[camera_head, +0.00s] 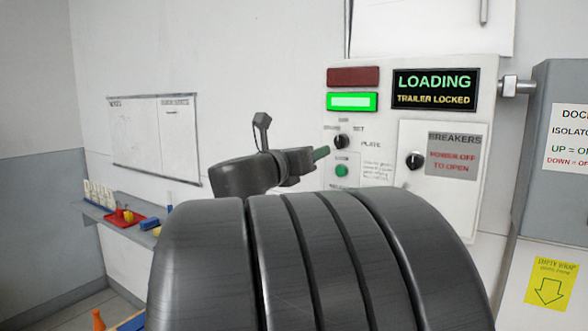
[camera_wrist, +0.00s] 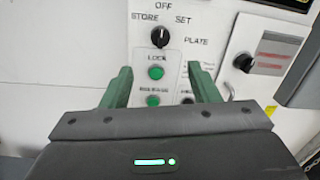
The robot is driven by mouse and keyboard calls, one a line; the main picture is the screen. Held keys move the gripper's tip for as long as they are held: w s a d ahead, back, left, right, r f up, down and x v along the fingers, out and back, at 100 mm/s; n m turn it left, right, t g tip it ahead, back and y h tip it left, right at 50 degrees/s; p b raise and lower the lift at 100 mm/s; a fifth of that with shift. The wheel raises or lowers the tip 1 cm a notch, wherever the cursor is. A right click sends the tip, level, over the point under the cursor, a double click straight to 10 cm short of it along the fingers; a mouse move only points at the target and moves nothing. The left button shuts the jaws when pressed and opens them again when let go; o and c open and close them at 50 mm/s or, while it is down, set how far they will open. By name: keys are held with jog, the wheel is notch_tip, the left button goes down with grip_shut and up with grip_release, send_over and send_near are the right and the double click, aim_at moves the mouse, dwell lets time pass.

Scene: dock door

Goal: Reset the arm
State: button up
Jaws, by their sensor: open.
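My arm fills the lower middle of the head view. My gripper (camera_wrist: 160,88) shows in the wrist view with two green fingers spread apart and nothing between them. In the head view only a green fingertip (camera_head: 321,153) shows at the end of my wrist. The fingers point at the control panel (camera_head: 375,130), in front of its lock button (camera_wrist: 156,72) and a second green button (camera_wrist: 153,100). A black selector knob (camera_wrist: 159,37) with the labels STORE, OFF, SET and PLATE sits just above. I cannot tell the gap between the fingertips and the panel.
The panel display (camera_head: 434,89) reads LOADING, TRAILER LOCKED, and a green lamp (camera_head: 352,102) is lit. A breaker door (camera_head: 440,190) with a knob is at right, beside a grey isolator box (camera_head: 565,90).

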aim_at(337, 142)
jog(key=p+x, duration=0.2)
jog(key=x, duration=1.1)
jog(key=shift+w+d+f, duration=0.1)
jog(key=shift+w+d, duration=0.1)
jog(key=shift+w, duration=0.15)
jog(key=shift+s+a, duration=0.1)
